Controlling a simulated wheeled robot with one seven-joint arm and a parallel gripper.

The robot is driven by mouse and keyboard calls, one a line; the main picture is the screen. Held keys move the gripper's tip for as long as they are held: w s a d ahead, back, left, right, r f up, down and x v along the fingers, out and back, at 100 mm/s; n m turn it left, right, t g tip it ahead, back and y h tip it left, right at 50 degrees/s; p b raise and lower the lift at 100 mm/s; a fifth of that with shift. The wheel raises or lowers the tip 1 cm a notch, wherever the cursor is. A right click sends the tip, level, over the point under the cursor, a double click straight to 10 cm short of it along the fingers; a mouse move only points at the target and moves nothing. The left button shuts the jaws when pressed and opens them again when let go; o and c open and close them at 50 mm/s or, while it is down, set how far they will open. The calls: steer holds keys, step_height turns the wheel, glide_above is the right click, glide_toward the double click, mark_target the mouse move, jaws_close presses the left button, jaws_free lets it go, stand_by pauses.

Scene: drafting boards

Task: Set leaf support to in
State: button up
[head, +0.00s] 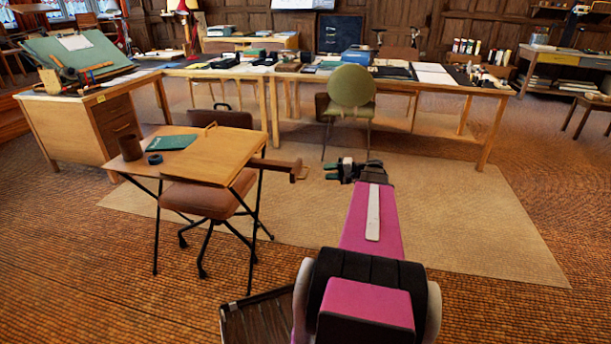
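A small wooden table (215,156) with thin black folding legs stands left of centre. A wooden bar, the leaf support (280,166), sticks out from its right side below the top, with a small block at its outer end. My gripper (331,171) is to the right of that end, fingertips pointing left towards it. A gap of carpet shows between them, so they look apart. The two dark fingertips look separated, with nothing between them. The inner end of the support is hidden under the tabletop.
A brown cup (130,147), green book (172,142) and blue tape roll (154,158) lie on the small table. A brown swivel chair (208,199) stands under it. A green chair (350,92) and long tables stand behind. The rug (470,225) at right is clear.

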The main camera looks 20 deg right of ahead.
mark_target(307, 173)
steer(key=x, duration=0.9)
steer(key=shift+w+a+f, duration=0.15)
steer(key=shift+a, duration=0.05)
steer(key=shift+c, duration=0.3)
steer(key=shift+a, duration=0.1)
jaws_close()
